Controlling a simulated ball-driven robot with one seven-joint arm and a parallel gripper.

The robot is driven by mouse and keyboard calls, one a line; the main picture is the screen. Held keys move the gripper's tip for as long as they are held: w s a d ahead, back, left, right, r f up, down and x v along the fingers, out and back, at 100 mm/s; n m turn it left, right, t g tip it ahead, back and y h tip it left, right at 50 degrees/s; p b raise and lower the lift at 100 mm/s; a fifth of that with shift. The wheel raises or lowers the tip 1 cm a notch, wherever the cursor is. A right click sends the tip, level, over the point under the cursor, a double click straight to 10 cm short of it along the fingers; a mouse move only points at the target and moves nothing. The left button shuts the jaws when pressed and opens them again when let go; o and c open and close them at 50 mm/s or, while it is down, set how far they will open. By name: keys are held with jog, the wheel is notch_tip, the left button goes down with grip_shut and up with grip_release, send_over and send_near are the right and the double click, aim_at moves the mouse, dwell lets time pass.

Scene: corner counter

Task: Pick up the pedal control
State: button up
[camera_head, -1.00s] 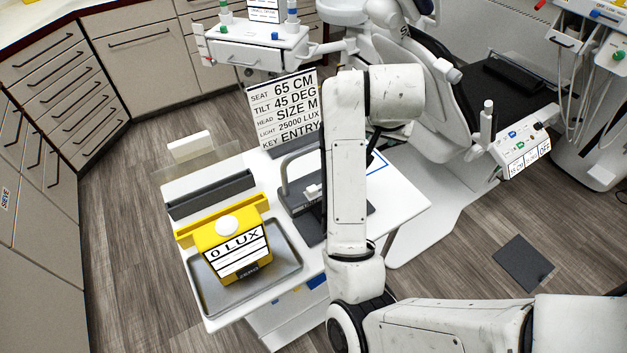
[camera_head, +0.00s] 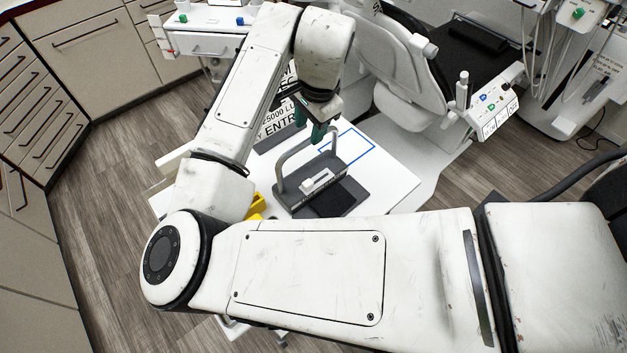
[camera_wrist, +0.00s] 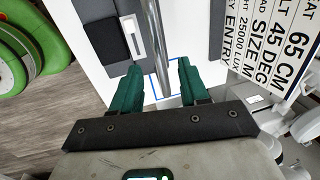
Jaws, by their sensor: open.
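The pedal control (camera_head: 325,182) is a dark grey base with a white switch, a black pad and a tall grey loop handle, standing on the white cart top. My gripper (camera_head: 312,127) points down with open green fingers close above the handle's top. In the wrist view, the pedal control's handle bar (camera_wrist: 159,45) runs down the picture to between my gripper's fingers (camera_wrist: 157,86). The fingers do not close on it. I cannot tell how deep the bar sits between them. A blue-outlined rectangle (camera_head: 367,142) is on the cart beside the pedal control.
A setting sign (camera_head: 285,118) stands behind the pedal control, partly hidden by my arm. A bit of a yellow device (camera_head: 257,205) shows past my arm. The dental chair (camera_head: 412,75) is behind the cart (camera_head: 398,190). The cart's right part is clear.

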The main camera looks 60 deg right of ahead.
aim_at(308, 145)
jog(key=shift+w+d+f+p, duration=0.1)
jog(key=shift+w+f+p, duration=0.15)
jog(key=shift+f, duration=0.85)
jog(key=shift+w+d+f+p, duration=0.1)
jog(key=shift+f+p, duration=0.1)
jog(key=shift+f, duration=0.9)
jog(key=shift+w+d+f+p, duration=0.1)
jog(key=shift+w+f+p, duration=0.15)
jog(key=shift+f, duration=0.85)
jog(key=shift+f, duration=0.25)
jog(key=shift+s, duration=0.1)
grip_shut()
